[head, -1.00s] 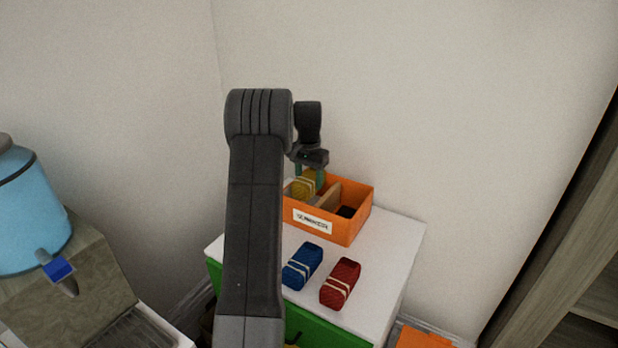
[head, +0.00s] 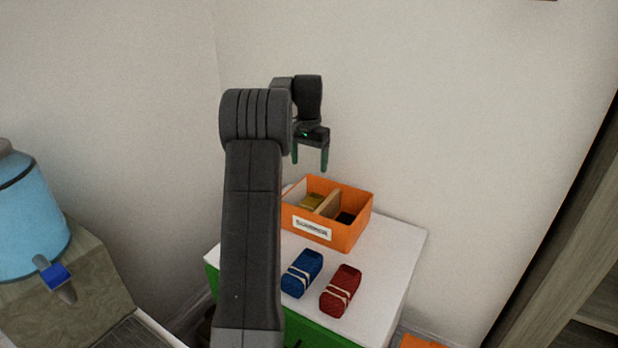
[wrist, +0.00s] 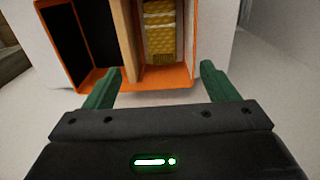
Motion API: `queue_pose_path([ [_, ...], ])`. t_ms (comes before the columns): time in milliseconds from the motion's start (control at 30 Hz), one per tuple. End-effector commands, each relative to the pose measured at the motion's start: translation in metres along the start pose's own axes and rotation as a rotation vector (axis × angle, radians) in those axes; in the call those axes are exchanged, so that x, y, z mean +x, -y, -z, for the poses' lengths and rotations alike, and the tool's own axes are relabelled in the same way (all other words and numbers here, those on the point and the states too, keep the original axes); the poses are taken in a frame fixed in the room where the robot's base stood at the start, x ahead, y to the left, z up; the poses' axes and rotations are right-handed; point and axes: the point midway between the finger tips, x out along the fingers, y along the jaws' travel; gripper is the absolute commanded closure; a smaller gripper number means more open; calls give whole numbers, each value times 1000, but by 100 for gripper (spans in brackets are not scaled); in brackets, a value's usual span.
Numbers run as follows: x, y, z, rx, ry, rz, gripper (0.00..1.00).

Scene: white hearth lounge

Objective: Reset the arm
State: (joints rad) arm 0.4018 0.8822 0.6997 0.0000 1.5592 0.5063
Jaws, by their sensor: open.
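My gripper (head: 310,158) is open and empty, raised above the orange box in the head view. In the wrist view its two green fingers (wrist: 158,85) are spread apart with nothing between them. My arm reaches up in front of the left part of the cabinet top and hides some of it.
An orange labelled box (head: 347,237) with a divider stands on the white cabinet top (head: 385,258). A yellow bundle (wrist: 163,40) lies in one compartment; the other looks dark. A blue bundle (head: 302,273) and a red bundle (head: 341,290) lie in front. A blue dispenser (head: 30,220) stands left.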

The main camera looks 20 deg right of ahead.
Motion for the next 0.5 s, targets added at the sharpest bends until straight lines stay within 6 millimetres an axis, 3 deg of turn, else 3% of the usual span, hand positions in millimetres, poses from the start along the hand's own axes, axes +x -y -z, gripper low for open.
queue_pose_path([
  [200, -38, 0, 1, 0, -1, 1, 20],
  [500, -50, 0, 0, 0, 0, 0, 20],
])
